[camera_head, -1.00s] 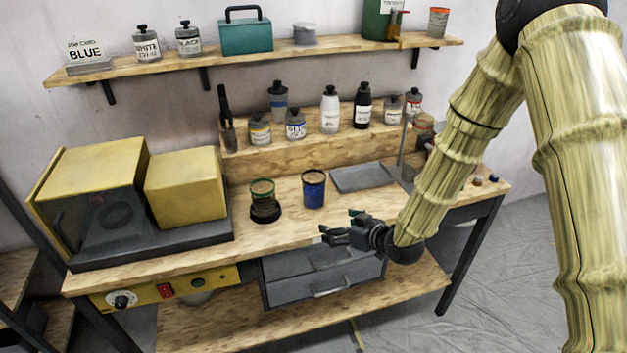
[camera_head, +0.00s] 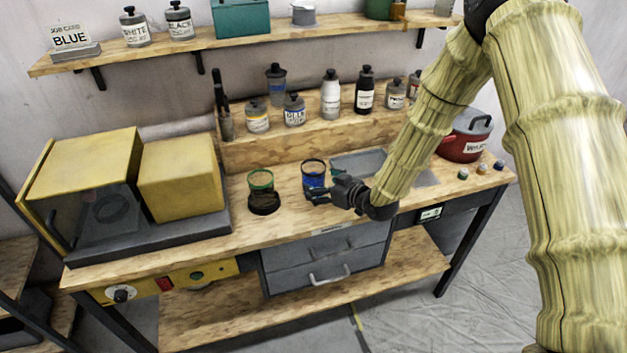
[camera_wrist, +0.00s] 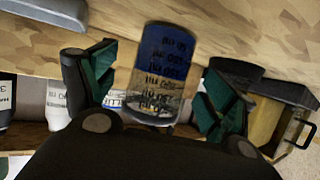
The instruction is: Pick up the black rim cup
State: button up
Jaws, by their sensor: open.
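Two clear cups stand on the wooden bench. The left cup (camera_head: 261,181) has a green rim and a black lower part. My gripper (camera_head: 312,195) is open, low in front of the right cup. In the wrist view, which is upside down, the blue-filled cup (camera_wrist: 165,75) shows between and beyond the green-padded fingers of my gripper (camera_wrist: 155,95). I see no finger closed on it. Part of its rim end is hidden.
A yellow box machine (camera_head: 180,175) stands at left. Several bottles (camera_head: 330,94) line the raised step behind the cups. A grey tray (camera_head: 358,163) and a red pot (camera_head: 466,136) are to the right. Drawers (camera_head: 325,262) hang below the bench.

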jog(key=shift+w+a+r+p, duration=0.25)
jog(key=shift+a+p, duration=0.25)
jog(key=shift+p, duration=0.15)
jog(key=shift+f+p+x, duration=0.25)
jog(key=shift+p+x, duration=0.45)
jog(key=shift+x, duration=1.05)
jog(key=shift+d, duration=0.15)
jog(key=c, duration=1.3)
